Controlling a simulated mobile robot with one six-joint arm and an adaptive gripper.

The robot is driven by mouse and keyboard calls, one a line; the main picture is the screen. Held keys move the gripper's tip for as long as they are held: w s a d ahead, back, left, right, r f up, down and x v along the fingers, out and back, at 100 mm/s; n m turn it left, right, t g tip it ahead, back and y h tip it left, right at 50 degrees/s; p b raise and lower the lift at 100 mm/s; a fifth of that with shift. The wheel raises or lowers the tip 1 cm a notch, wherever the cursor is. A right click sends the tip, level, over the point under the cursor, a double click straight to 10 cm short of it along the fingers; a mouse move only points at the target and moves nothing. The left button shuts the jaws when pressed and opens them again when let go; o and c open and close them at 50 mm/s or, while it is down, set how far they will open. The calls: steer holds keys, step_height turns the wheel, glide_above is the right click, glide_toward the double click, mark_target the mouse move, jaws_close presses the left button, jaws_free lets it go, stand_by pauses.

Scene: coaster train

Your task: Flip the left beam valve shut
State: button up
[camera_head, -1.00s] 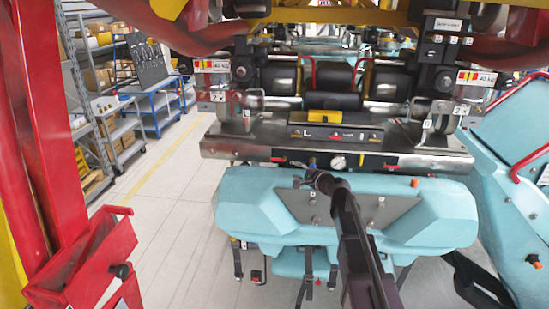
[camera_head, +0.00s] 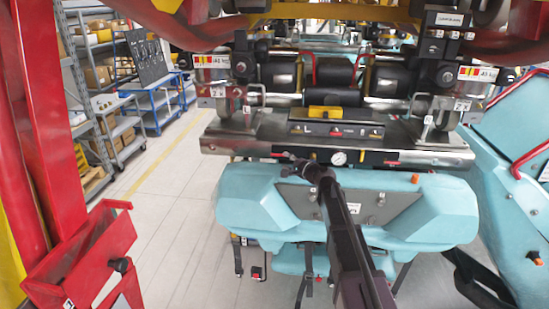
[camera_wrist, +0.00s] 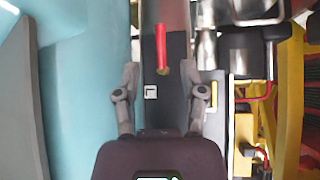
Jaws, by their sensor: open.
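The left beam valve shows as a small red lever (camera_head: 280,156) on the dark front strip of the metal beam (camera_head: 225,138), left of the round gauge. In the wrist view a red handle (camera_wrist: 161,48) lies lengthwise between my fingers, near the fingertips, on the beam's dark strip. My gripper (camera_wrist: 160,76) is open, with a gap on both sides of the handle; no contact shows. In the head view my gripper (camera_head: 305,165) is small and dark in front of the strip, just right of the left lever. A second red lever (camera_head: 391,163) is right of the gauge.
A pressure gauge (camera_head: 339,158) sits on the strip. The teal car body (camera_head: 430,205) lies below the beam and close beside my gripper. A black control box with a yellow top (camera_head: 324,112) stands on the beam.

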mark_target(275, 155)
steer(key=b+x, duration=0.1)
steer(key=x, duration=0.7)
steer(key=shift+d, duration=0.1)
jaws_close()
